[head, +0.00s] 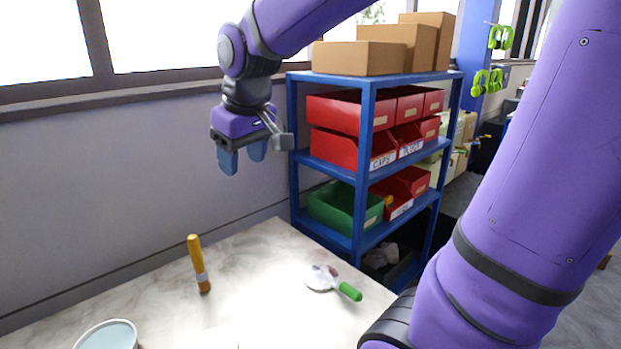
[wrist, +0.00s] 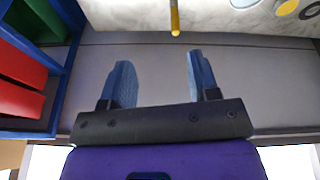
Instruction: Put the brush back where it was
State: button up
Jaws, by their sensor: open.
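An upright stick with an amber handle and a pale band near its lower end (head: 196,255) stands on the table; it looks like the brush, though I cannot make out bristles. A yellow stick, seemingly the same one, shows at the top of the wrist view (wrist: 175,17). My gripper (head: 243,158) is open and empty, high above the table's back edge and apart from the stick. Its two blue fingers are spread in the wrist view (wrist: 160,64). A green-handled tool with a whitish head (head: 335,283) lies on the table to the right.
The pale marbled table (head: 245,262) is mostly clear between these things. A round vessel with a pale blue inside (head: 106,336) stands at the front left. A blue shelf (head: 362,170) with red and green bins stands behind the right side, near my gripper.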

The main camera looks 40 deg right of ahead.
jog(key=s+d+m+t, duration=0.1)
jog(key=s+m+t, duration=0.1)
jog(key=s, duration=1.3)
jog(key=shift+s+d+r, duration=0.15)
jog(key=shift+s+d, duration=0.1)
jog(key=shift+d, duration=0.15)
